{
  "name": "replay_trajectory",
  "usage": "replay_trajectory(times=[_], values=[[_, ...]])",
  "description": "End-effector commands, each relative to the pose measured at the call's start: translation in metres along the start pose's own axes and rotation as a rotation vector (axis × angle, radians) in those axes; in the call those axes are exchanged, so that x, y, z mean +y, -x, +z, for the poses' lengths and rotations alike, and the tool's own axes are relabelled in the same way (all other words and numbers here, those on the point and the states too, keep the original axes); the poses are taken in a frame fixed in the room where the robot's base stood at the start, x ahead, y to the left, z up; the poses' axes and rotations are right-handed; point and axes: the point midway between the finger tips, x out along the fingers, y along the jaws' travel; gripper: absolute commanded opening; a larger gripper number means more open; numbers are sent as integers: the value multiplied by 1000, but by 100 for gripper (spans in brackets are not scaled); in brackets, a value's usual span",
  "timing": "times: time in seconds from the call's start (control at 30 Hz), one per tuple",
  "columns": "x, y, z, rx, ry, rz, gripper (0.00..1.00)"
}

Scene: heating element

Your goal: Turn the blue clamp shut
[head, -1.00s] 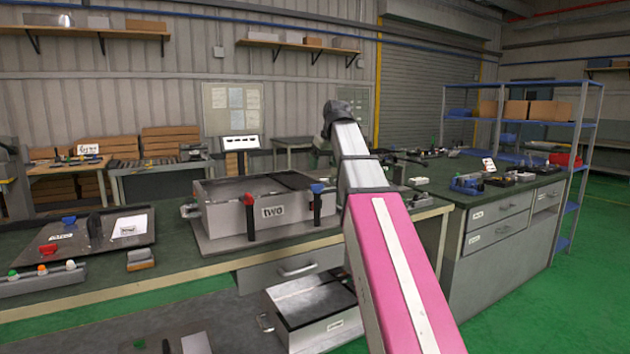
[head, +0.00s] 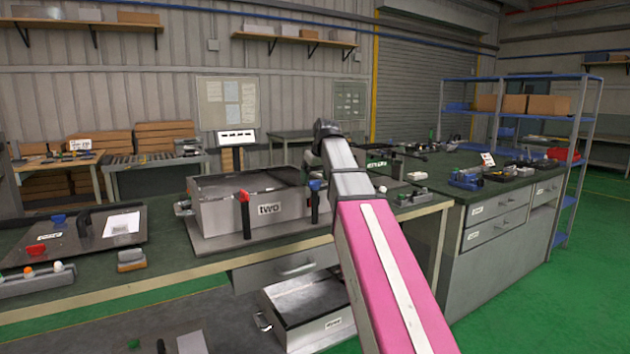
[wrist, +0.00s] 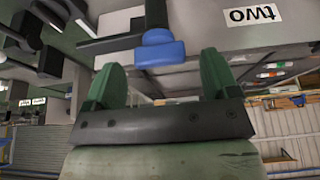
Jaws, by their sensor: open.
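The blue clamp (head: 315,185) is a blue head on a dark upright bar at the right part of the front of the grey box (head: 275,226) labelled "two". In the wrist view, which looks upside down, the blue clamp (wrist: 160,50) is just beyond and between the two green fingers of my gripper (wrist: 160,78). The fingers are spread, with nothing seen held between them. I cannot tell whether they touch the clamp. In the head view my pink and white arm reaches past the box's right side, and I cannot make out the gripper clearly.
A red clamp (head: 244,195) stands on the same box front, to the left. A dark panel (head: 70,238) with red and blue handles lies on the green bench at left. An open metal drawer box (head: 305,310) sits below the bench. Another workbench (head: 500,225) is at right.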

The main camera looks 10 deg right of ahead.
Motion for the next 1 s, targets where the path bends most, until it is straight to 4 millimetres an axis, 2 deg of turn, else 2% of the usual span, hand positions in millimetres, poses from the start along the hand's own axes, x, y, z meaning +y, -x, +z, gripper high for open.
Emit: replay_trajectory(times=[0.2, 0.47, 0.5, 0.53, 0.7, 1.0], values=[[0, -12, 0, 0, 0, 0, 81], [0, -13, 0, 0, 0, 0, 81], [0, -13, 0, 0, 0, 0, 78], [0, -13, 0, 0, 0, 0, 68], [0, -13, 0, 0, 0, 0, 12], [10, -12, 3, 0, 3, -2, 13]])
